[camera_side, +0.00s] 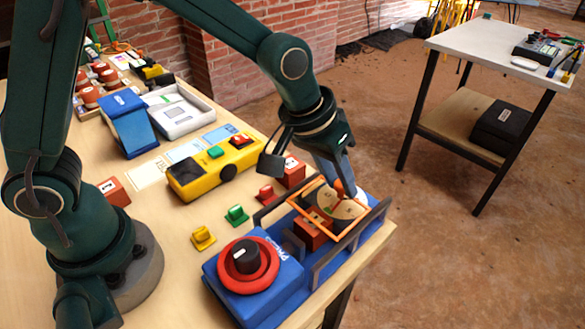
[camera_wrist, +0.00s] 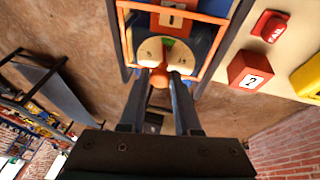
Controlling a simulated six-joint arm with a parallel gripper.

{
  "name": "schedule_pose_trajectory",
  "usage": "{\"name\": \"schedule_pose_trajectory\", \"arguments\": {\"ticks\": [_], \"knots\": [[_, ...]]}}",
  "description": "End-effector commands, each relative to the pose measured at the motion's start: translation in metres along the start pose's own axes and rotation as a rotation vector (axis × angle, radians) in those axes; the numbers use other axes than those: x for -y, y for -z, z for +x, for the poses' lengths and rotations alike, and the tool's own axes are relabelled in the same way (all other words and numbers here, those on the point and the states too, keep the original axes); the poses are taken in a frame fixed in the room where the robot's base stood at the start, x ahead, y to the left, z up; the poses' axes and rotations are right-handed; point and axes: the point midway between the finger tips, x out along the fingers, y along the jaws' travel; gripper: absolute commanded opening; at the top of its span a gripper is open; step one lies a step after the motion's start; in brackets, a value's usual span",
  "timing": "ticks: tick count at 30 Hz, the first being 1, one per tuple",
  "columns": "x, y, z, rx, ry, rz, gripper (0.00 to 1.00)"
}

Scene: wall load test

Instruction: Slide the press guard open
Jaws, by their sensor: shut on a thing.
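The blue press (camera_side: 262,278), marked PRESS, stands at the table's front corner with a large red and black knob on top. The press guard (camera_side: 318,236), an orange-framed clear panel, sits between dark rails; its orange frame also shows in the wrist view (camera_wrist: 121,38). My gripper (camera_side: 341,186) is at the guard's far end, its fingers shut on a small orange knob (camera_wrist: 160,76). A pale two-part dial (camera_wrist: 150,52) with a green segment lies beside the knob. A red block marked 1 (camera_wrist: 172,18) shows inside the guard's frame.
Red (camera_side: 265,194), green (camera_side: 236,214) and yellow (camera_side: 203,238) tabbed pieces stand left of the press. A red block marked with a question mark (camera_wrist: 250,70) and a yellow box (camera_side: 200,178) stand behind. Open floor lies beyond the table's right edge.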

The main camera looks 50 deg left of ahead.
Motion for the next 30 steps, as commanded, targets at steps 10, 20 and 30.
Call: {"name": "schedule_pose_trajectory", "arguments": {"ticks": [10, 20, 30], "knots": [[-0.004, 0.013, 0.003, -0.010, -0.010, -0.002, 0.00], [-0.004, 0.024, 0.006, -0.010, -0.010, -0.002, 0.00], [-0.004, 0.034, 0.010, -0.011, -0.011, -0.001, 0.00]]}}
